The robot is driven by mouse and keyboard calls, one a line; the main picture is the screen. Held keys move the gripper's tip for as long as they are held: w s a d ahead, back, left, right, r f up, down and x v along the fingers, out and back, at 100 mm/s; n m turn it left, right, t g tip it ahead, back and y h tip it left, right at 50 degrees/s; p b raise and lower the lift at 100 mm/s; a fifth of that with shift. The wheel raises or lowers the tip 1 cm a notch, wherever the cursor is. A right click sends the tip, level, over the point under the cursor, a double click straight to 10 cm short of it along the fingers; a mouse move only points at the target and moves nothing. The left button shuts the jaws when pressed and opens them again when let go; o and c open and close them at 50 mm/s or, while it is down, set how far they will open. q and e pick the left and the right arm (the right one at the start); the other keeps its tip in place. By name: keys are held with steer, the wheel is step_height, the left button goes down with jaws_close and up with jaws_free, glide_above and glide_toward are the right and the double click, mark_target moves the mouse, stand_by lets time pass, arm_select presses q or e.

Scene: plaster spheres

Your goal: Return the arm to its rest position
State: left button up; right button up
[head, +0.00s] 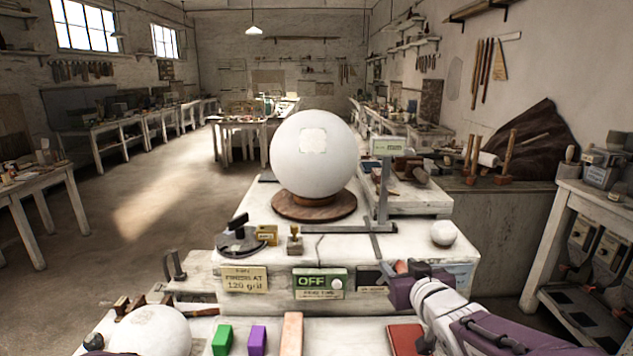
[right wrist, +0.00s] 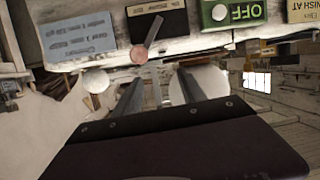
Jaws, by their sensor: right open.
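My right gripper (head: 404,281) is in front of the white workbench, at its right front side. In the right wrist view its two dark fingers (right wrist: 158,80) stand apart with nothing held between them. A lever with a pinkish knob (head: 401,267) is close beyond the fingertips; it also shows in the right wrist view (right wrist: 139,54). I cannot tell whether the gripper touches it. My right arm reaches in from the lower right. My left gripper is not in view.
A large white sphere (head: 312,150) sits on a round wooden base (head: 314,208). A small white ball (head: 444,233) rests at the bench's right. A green OFF sign (head: 319,283) is on the front. Below lie green (head: 222,340) and purple (head: 257,340) blocks. Floor at left is open.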

steer(key=s+f+m+g+h, duration=0.1)
steer(key=s+f+g, duration=0.35)
steer(key=f, duration=0.45)
steer(key=s+f+m+g, duration=0.1)
steer(key=s+f+g, duration=0.2)
steer(key=s+f, duration=0.45)
steer(key=s+f+g, duration=0.6)
steer(key=s+f, duration=0.2)
steer(key=s, duration=0.4)
steer(key=shift+a, duration=0.15)
steer(key=shift+f, duration=0.1)
steer(key=shift+s, duration=0.1)
